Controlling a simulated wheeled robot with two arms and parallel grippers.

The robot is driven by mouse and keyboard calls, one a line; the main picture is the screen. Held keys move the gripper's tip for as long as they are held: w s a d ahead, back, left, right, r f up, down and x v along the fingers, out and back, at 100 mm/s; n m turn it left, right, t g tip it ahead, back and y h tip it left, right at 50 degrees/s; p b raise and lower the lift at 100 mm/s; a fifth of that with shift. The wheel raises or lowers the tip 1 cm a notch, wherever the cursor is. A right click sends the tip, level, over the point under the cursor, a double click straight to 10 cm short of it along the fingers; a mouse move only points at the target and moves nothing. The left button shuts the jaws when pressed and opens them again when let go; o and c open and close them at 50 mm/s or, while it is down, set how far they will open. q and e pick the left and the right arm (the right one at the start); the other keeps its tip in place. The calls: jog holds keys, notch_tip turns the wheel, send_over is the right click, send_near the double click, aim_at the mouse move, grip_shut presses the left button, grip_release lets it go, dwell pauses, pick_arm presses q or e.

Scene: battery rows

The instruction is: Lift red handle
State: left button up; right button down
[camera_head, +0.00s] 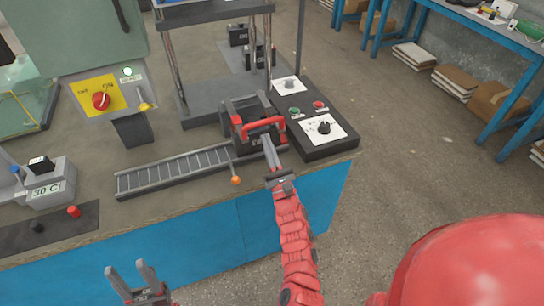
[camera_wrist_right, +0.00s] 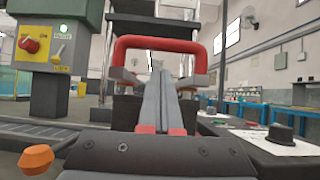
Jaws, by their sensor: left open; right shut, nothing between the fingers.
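The red handle (camera_head: 262,127) is a U-shaped bar on the front of a dark grey clamp block on the bench. It also shows in the right wrist view (camera_wrist_right: 160,43), arching behind and above my fingers. My right gripper (camera_head: 268,142) is shut and empty, with its fingertips at the handle from the front. In the right wrist view the fingers (camera_wrist_right: 163,88) point forward through the handle's opening, below its top bar; I cannot tell whether they touch it. My left gripper (camera_head: 138,275) is open and empty, low in front of the bench's blue side.
A ribbed conveyor (camera_head: 175,172) with an orange-knobbed lever (camera_head: 236,181) lies left of the block. A control box (camera_head: 310,125) with buttons and a knob stands to the right. Metal posts rise behind. A green cabinet with a red switch (camera_head: 102,100) stands left.

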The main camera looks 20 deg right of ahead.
jog(key=shift+w+r, duration=0.15)
jog(key=shift+r, duration=0.9)
